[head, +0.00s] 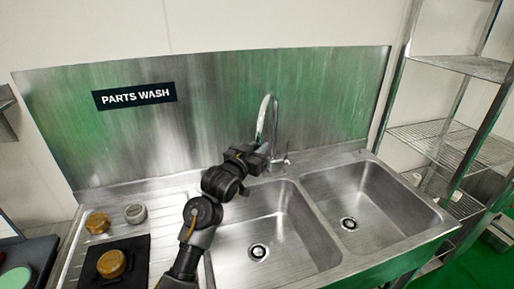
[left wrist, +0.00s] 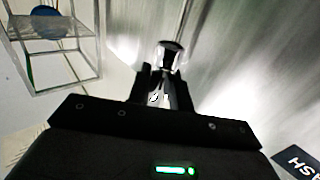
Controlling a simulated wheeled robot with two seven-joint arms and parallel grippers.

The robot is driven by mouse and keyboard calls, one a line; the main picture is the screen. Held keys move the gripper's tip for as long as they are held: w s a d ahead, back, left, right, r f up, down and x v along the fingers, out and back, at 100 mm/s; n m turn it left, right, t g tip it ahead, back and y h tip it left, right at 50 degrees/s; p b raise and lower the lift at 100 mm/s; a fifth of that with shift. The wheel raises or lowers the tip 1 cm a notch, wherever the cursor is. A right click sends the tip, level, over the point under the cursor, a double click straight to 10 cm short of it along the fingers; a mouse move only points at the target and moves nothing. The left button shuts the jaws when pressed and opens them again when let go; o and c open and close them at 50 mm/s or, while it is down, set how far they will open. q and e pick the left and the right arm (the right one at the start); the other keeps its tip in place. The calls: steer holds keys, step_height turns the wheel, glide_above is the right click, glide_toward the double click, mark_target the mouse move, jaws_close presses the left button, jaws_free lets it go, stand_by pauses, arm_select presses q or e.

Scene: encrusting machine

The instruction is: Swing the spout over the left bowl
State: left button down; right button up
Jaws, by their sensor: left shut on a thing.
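The chrome spout (head: 272,108) is a tall curved tube rising at the back of the sink, in front of the steel splashback. My left gripper (head: 262,158) is shut on the spout at its lower left part, behind the left bowl's back edge. In the left wrist view the shiny spout (left wrist: 172,52) shows at the fingertips of my left gripper (left wrist: 160,92). The left bowl (head: 292,240) is empty, with my left arm crossing its left side. The right bowl (head: 385,205) is empty. The exact grip contact is partly hidden by the gripper. My right gripper is out of view.
A ribbed drainboard left of the bowls holds amber round parts (head: 97,222) and a grey ring part (head: 135,213). A black mat (head: 132,245) lies there with another amber part on it. A wire shelf rack (head: 450,140) stands at the right.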

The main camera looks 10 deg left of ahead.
arm_select(q)
steer(key=shift+r, duration=0.15)
steer(key=c, duration=1.3)
jaws_free()
steer(key=shift+s+a+f, duration=0.2)
steer(key=shift+s, duration=0.3)
steer(key=b+v, duration=0.2)
steer(key=v, duration=0.7)
steer(key=shift+s+a+r, duration=0.1)
steer(key=shift+s+a, duration=0.1)
steer(key=shift+s, duration=0.15)
steer(key=shift+r, duration=0.1)
